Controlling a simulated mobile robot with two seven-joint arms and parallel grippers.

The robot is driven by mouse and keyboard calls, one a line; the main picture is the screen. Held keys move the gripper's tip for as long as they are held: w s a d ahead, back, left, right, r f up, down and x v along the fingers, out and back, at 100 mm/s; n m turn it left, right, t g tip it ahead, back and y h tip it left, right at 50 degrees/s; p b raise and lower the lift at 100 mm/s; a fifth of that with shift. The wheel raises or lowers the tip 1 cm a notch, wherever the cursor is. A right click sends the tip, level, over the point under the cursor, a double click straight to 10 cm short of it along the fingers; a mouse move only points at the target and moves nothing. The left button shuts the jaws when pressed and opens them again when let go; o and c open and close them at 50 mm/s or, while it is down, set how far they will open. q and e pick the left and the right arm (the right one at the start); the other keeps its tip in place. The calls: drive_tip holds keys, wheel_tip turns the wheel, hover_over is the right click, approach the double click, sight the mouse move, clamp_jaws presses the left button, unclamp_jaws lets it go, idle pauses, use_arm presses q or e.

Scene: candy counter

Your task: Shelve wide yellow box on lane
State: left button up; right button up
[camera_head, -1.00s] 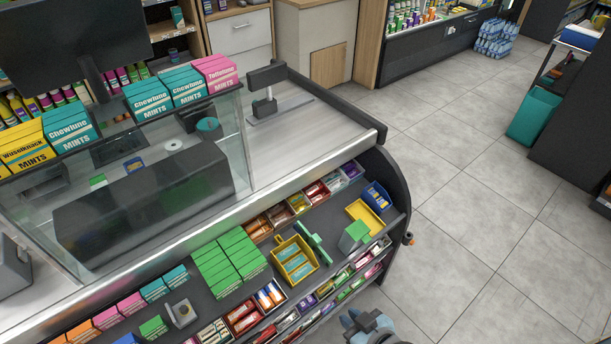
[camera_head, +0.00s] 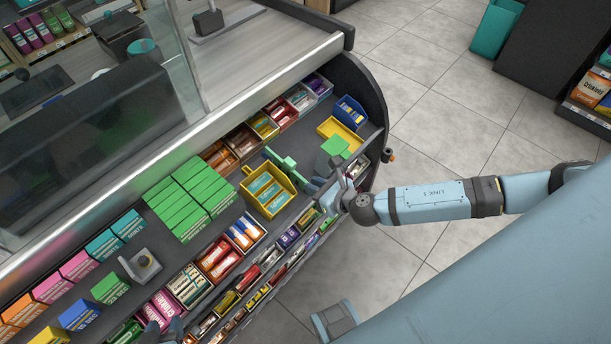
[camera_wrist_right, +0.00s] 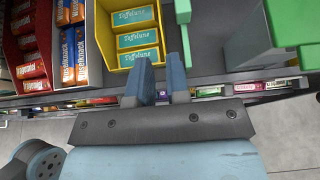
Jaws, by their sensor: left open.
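A yellow open-topped box (camera_head: 284,207) holding teal packs stands on the dark sloped shelf; it also shows in the right wrist view (camera_wrist_right: 104,40). A second, flatter yellow tray (camera_head: 330,126) lies farther right, beside a green block (camera_head: 334,146). I cannot tell which is the wide yellow box. My right gripper (camera_head: 330,182) is over the shelf, right of the box with teal packs. In the wrist view its two fingers (camera_wrist_right: 162,82) point toward that box's near right corner with a narrow empty gap between them. My left gripper (camera_head: 163,331) is open at the bottom edge, partly cut off.
Green boxes (camera_head: 190,199) stand in rows left of the yellow box. Lanes with red, orange and blue packs (camera_head: 219,256) line the front. A green divider (camera_head: 288,167) and a blue bin (camera_head: 349,112) are nearby. A grey fixture (camera_head: 141,265) stands on the left shelf.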

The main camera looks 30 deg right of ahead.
sight(281, 172)
drive_tip(key=b+x, duration=0.1)
drive_tip(key=x, duration=1.2)
drive_tip(key=shift+w+a, duration=0.1)
drive_tip(key=shift+w, duration=0.15)
clamp_jaws()
